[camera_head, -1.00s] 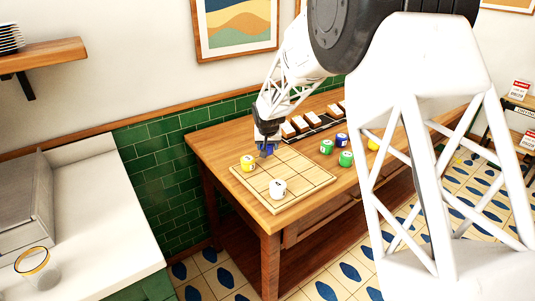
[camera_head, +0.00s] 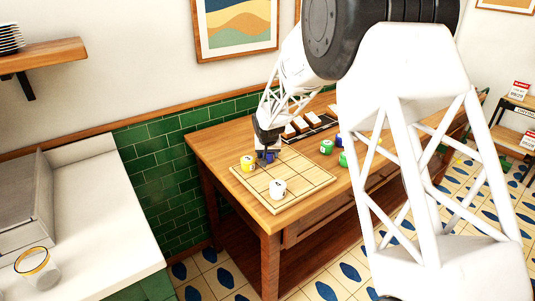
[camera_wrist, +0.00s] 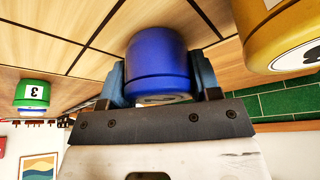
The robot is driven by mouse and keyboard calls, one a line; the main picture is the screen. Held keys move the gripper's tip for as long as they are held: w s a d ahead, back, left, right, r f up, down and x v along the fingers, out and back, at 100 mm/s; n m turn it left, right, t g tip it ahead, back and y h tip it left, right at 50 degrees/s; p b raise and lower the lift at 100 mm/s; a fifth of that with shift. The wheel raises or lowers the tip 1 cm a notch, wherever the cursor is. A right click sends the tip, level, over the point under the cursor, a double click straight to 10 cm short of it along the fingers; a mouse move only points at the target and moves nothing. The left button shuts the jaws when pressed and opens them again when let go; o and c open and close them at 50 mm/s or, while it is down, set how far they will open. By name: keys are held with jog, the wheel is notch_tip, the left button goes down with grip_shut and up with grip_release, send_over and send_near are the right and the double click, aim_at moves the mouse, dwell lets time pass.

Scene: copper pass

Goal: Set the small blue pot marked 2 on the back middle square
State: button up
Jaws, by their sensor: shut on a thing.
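My gripper (camera_head: 267,157) is shut on a small blue pot (camera_wrist: 160,58), with one finger on each side. The blue pot also shows under the gripper in the head view (camera_head: 269,155). Its mark is mostly hidden and I cannot read it. The pot is at the middle of the back edge of the wooden board (camera_head: 301,193) with its grid of squares. It is very low over the board; I cannot tell if it touches. A yellow pot (camera_head: 248,162) stands just left of it on the board, and a white pot (camera_head: 278,189) stands nearer the front.
Green pots (camera_head: 326,147) stand on the table right of the board, one partly hidden by my arm. Another blue pot (camera_head: 338,139) is behind them. A dark tray with several pale-topped blocks (camera_head: 301,124) lies at the back. The board's right part is clear.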

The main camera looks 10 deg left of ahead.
jog(key=shift+f, duration=0.1)
jog(key=o, duration=1)
jog(key=v, duration=1.2)
jog(key=shift+d, duration=0.1)
dwell(0.5)
